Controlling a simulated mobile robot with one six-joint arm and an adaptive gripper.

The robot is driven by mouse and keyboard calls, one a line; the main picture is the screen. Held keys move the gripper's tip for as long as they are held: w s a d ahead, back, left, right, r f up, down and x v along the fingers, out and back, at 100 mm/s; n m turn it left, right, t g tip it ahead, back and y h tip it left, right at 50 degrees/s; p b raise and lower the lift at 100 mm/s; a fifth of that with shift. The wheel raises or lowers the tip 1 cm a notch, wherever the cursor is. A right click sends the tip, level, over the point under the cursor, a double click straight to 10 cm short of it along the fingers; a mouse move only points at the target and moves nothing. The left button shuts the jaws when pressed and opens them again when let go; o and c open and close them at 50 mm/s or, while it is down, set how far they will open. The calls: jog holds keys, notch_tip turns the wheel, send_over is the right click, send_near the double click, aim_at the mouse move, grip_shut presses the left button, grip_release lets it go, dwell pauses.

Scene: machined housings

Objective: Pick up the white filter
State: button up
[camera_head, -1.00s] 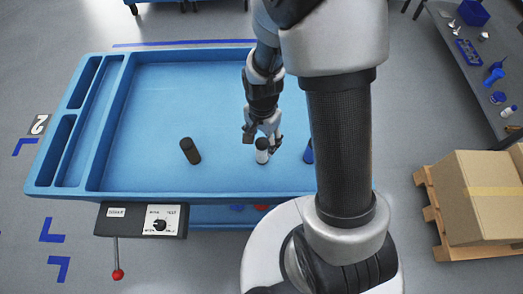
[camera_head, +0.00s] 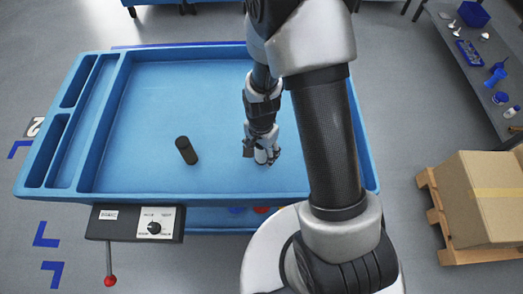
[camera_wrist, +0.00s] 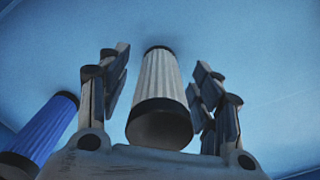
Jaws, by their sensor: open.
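The white filter (camera_wrist: 160,82) is a pleated cylinder with dark end caps. In the wrist view it stands between the two open fingers of my gripper (camera_wrist: 160,90), with a gap on each side.
A blue filter (camera_wrist: 48,130) stands left of my gripper in the wrist view. A black filter (camera_head: 187,150) stands to the left in the tray. The tray is otherwise clear behind them. A control box (camera_head: 136,222) with a red-knobbed lever hangs at the tray's front.

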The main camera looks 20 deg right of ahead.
jog(key=c, duration=1.2)
jog(key=shift+o, duration=0.2)
jog(key=shift+r, duration=0.1)
